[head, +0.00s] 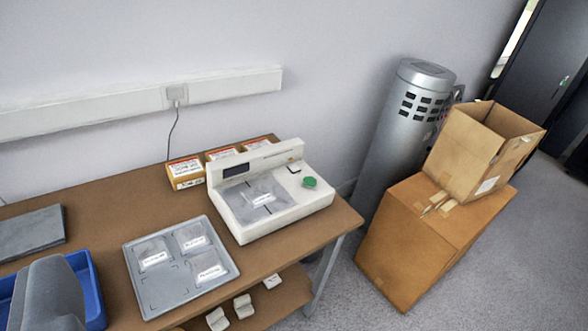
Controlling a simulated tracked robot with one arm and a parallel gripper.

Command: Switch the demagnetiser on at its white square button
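The demagnetiser (270,195) is a white bench unit near the right end of the brown table. It has a raised back panel with a dark display, and a grey plate bearing a labelled clear packet (262,198). A small white square button (293,168) with a dark edge sits on its top, right of the plate. A round green button (309,182) is just in front of it. Nothing touches either button. My gripper's fingers do not show. A grey rounded shape at the lower left may be part of my arm.
A grey tray (151,290) with three labelled packets lies left of the demagnetiser. Small labelled boxes (185,172) stand behind it. A blue bin (92,290) and a dark slab (30,232) are at left. Cardboard boxes (420,235) and a silver cylinder (405,130) stand right of the table.

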